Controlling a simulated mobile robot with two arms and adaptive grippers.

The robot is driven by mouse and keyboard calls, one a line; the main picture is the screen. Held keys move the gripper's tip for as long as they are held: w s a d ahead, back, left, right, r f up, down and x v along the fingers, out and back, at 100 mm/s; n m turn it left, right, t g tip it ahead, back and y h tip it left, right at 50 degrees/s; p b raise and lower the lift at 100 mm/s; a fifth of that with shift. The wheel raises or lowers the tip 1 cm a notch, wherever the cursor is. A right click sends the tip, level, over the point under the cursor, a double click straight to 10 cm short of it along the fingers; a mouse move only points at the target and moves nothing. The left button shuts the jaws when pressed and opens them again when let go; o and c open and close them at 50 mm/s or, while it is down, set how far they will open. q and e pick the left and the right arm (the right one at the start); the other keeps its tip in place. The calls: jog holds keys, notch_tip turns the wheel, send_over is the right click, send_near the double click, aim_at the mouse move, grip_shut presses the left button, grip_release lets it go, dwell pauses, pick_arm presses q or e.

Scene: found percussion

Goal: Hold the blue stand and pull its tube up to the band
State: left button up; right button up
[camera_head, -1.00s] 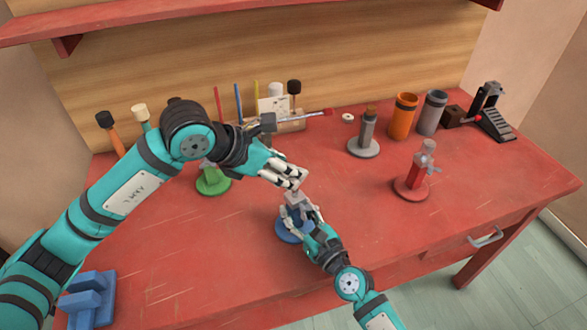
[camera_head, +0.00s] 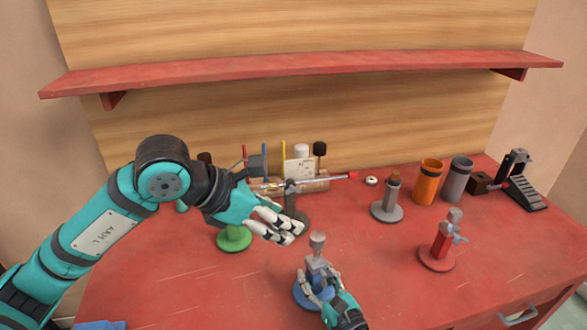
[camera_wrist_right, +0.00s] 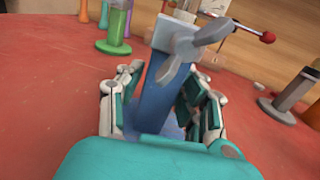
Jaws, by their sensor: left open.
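The blue stand (camera_head: 303,295) stands upright near the front of the red table, with a round blue base. Its grey tube top (camera_head: 317,242) rises above the post. In the right wrist view its blue post (camera_wrist_right: 158,100) and grey wing-shaped clamp (camera_wrist_right: 190,42) show close up. My right gripper (camera_head: 320,280) has its fingers on both sides of the post, apparently closed on it, below the clamp. My left gripper (camera_head: 283,232) is open and empty, just left of the tube top and apart from it. I cannot make out a band on the tube.
A green stand (camera_head: 234,238) is at left and a red stand (camera_head: 437,250) at right. A grey stand (camera_head: 387,211), orange cup (camera_head: 427,182) and grey cup (camera_head: 456,180) stand behind. A red shelf (camera_head: 300,70) spans the wall. The table between the blue and red stands is clear.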

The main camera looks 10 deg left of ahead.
jog(key=o, duration=0.3)
